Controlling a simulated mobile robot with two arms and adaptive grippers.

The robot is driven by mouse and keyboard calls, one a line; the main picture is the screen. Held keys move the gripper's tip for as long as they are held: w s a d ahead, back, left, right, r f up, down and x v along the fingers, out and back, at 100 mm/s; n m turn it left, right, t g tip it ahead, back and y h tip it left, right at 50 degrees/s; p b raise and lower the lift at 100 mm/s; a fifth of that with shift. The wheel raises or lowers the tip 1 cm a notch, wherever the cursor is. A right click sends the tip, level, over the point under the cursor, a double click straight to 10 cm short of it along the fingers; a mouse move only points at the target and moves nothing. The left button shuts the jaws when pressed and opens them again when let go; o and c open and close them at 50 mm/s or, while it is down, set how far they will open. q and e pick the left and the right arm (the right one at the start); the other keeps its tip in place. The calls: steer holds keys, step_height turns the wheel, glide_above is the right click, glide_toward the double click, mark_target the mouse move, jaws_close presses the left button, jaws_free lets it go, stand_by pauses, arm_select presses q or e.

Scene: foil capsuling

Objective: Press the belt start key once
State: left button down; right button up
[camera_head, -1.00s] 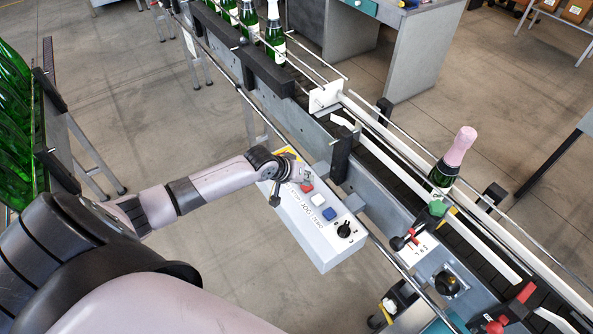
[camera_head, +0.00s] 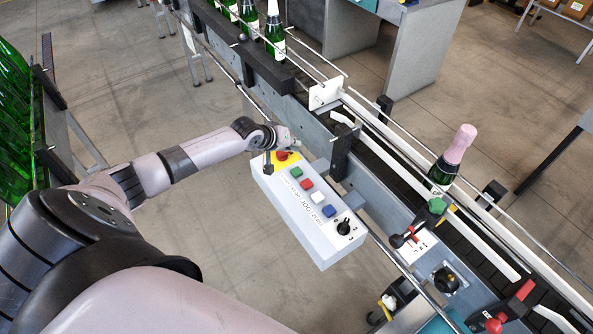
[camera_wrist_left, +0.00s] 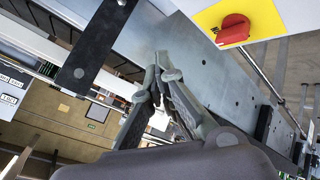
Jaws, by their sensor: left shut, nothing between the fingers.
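The white control box (camera_head: 308,232) hangs at the conveyor's near side. Along its top runs a row of keys: green (camera_head: 296,173), red (camera_head: 307,185), white (camera_head: 318,197) and blue (camera_head: 329,210). The green key, at the far end of the row, looks like the start key; the lettering beside it is too small to read surely. My right gripper is out of view.
A black knob (camera_head: 344,228) sits at the box's near end. A black post (camera_head: 340,157) and the conveyor rail stand close right of the box. One pink-capped bottle (camera_head: 452,160) is on the belt; several green bottles (camera_head: 275,35) stand upstream. Floor left of the box is clear.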

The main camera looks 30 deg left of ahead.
arm_select(q)
steer(key=b, duration=0.6)
glide_above(294, 169)
step_height(294, 169, down, 7)
steer(key=shift+d, duration=0.1)
steer(key=shift+f, duration=0.6)
steer(key=shift+f, duration=0.1)
stand_by(0.4)
steer(key=shift+f+b, duration=0.3)
